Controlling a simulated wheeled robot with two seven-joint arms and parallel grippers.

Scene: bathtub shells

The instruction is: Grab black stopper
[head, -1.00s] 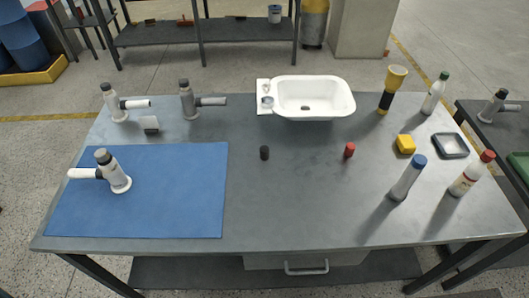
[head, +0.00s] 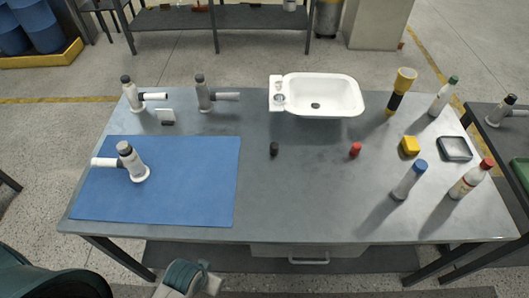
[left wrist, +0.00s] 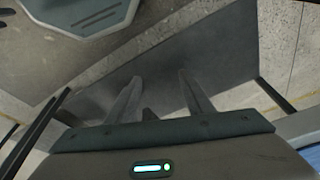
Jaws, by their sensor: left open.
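The black stopper (head: 274,149) stands upright on the grey table, right of the blue mat and in front of the white tub. A red stopper (head: 355,149) stands to its right. My left arm comes in at the bottom left of the head view, below the table's front edge and well apart from the black stopper; its fingers are not clear there. In the left wrist view my left gripper (left wrist: 158,88) is open and empty, its two fingers apart. The stopper does not show in that view. My right gripper is not in view.
The white tub (head: 325,93) stands at the back. The blue mat (head: 190,190) bears a grey-and-white fitting (head: 133,163). Bottles, a yellow block (head: 409,146) and a dark tray (head: 454,148) stand at the right. The table around the black stopper is clear.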

